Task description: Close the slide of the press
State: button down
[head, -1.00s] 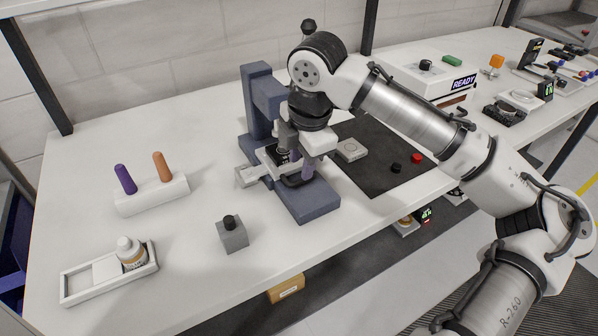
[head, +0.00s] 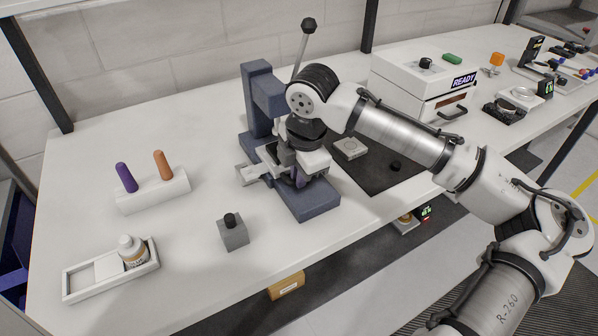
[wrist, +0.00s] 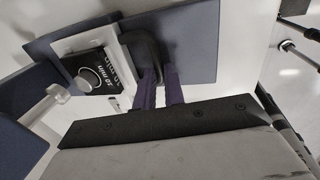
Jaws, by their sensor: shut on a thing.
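The blue-grey press (head: 257,98) stands on the white bench with its base toward the front. Its pale metal slide (head: 250,174) sticks out to the left of the press. In the wrist view the slide (wrist: 68,44) carries a black block marked "20 min" (wrist: 92,74) and has a dark looped handle (wrist: 143,48) at its front end. My gripper (head: 300,181) is low over the press base. Its purple fingers (wrist: 160,92) are shut on the handle. My wrist hides much of the slide in the head view.
A grey block with a black knob (head: 232,233) stands in front of the press. A holder with purple and orange pegs (head: 152,191) and a bottle tray (head: 108,273) are at left. A dark mat (head: 375,176) lies right. The press lever (head: 306,45) rises behind my wrist.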

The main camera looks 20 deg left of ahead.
jog(key=shift+w+a+p, duration=0.5)
jog(key=shift+w+a, duration=0.45)
jog(key=shift+a, duration=0.3)
jog(key=c, duration=1.9)
grip_release()
jog(key=shift+r, duration=0.1)
jog(key=o, duration=0.4)
notch_tip(320, 180, up, 14)
jog(key=s+d+b, duration=0.1)
jog(key=d, duration=0.1)
jog(key=shift+s+f+b, duration=0.25)
jog(key=shift+s+b, duration=0.1)
jog(key=shift+f, duration=0.1)
